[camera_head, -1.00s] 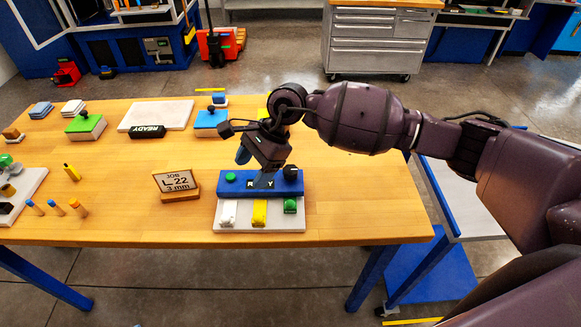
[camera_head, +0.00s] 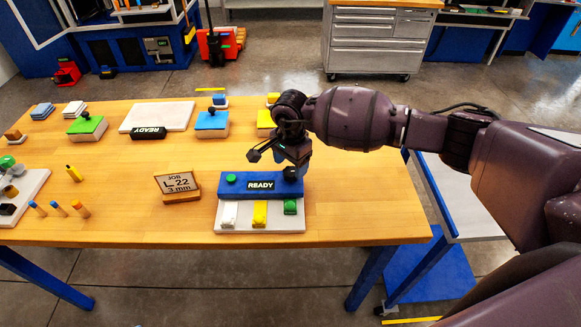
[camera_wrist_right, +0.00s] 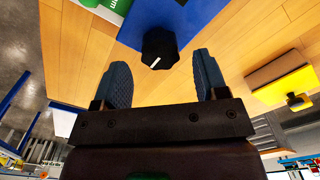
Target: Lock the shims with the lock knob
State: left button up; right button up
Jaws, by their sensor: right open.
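The black lock knob (camera_head: 291,174) sits at the right end of a blue block (camera_head: 246,187) with a READY display and a green button (camera_head: 231,180). In the right wrist view the knob (camera_wrist_right: 160,48) has a white mark and lies just beyond the gap between my fingertips. My right gripper (camera_head: 293,161) is open and empty, above and behind the knob; the wrist view shows its two blue-grey fingers (camera_wrist_right: 162,75) apart. White (camera_head: 229,213), yellow (camera_head: 260,213) and green (camera_head: 290,207) pieces, probably the shims, sit side by side before the block. My left gripper is out of view.
A job card (camera_head: 177,182) reading L 22, 3 mm stands left of the block. Green-topped (camera_head: 86,125), blue-topped (camera_head: 211,122) and yellow-topped (camera_head: 266,119) boxes stand behind. Several small pegs (camera_head: 57,209) and a tray (camera_head: 31,184) are at left. The table's right side is clear.

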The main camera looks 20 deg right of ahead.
aim_at(291, 174)
jog(key=shift+f, duration=1.35)
jog(key=c, duration=0.9)
